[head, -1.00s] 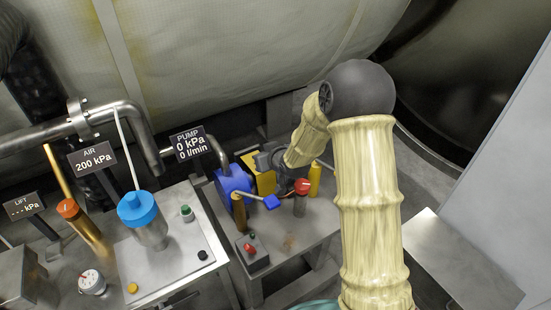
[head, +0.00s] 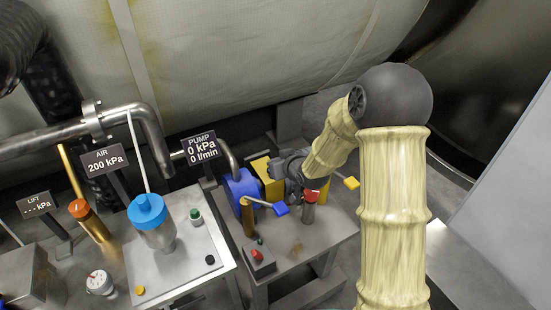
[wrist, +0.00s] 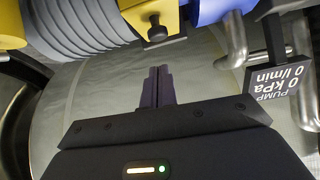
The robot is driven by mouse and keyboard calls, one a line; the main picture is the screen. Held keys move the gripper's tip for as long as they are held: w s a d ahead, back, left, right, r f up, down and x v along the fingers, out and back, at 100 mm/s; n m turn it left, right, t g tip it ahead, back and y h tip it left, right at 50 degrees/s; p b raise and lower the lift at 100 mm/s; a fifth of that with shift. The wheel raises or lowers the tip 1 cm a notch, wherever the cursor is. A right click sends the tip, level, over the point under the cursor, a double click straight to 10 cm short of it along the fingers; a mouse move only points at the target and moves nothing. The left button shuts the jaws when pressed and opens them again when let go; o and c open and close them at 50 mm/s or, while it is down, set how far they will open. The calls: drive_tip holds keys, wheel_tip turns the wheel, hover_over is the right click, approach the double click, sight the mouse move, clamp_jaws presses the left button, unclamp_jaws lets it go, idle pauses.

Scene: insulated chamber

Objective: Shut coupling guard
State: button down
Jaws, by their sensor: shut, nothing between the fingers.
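The coupling guard appears to be the yellow cover (head: 267,178) beside the blue pump (head: 240,187) on the right-hand bench. In the wrist view the yellow cover (wrist: 135,14) is at the top, with a small dark tab (wrist: 156,31) on its edge. Whether it stands open or shut is unclear. My gripper (head: 287,168) is just right of the cover in the head view, its tips hard to make out. In the wrist view my gripper (wrist: 158,72) is shut and empty, its tips below the tab in the picture, with a visible gap.
A ribbed grey body (wrist: 75,28) lies beside the cover. The PUMP sign (head: 201,147) and a bent pipe (head: 231,158) stand left of the pump. A blue-handled lever (head: 281,210), a red-topped post (head: 309,199) and a button box (head: 258,261) are on the bench in front.

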drive_tip(key=s+d+f+b, duration=0.1)
drive_tip(key=s+d+f, duration=0.1)
drive_tip(key=s, duration=0.4)
drive_tip(key=shift+s+d+f, duration=0.4)
drive_tip(key=shift+d, duration=0.35)
drive_tip(key=s+d+r+m+g+h, duration=0.3)
drive_tip(key=s+d+g, duration=0.15)
drive_tip(key=s, duration=0.45)
drive_tip(key=s+d+r+m+g+h, duration=0.25)
drive_tip(key=s+d, duration=0.35)
drive_tip(key=s, duration=0.4)
wheel_tip(320, 180, up, 16)
drive_tip(key=p, duration=1.7)
drive_tip(key=shift+d+r+g, duration=0.2)
drive_tip(key=shift+r+g, duration=0.05)
drive_tip(key=shift+g, duration=0.05)
drive_tip(key=shift+w+n, duration=0.1)
drive_tip(key=shift+n, duration=0.15)
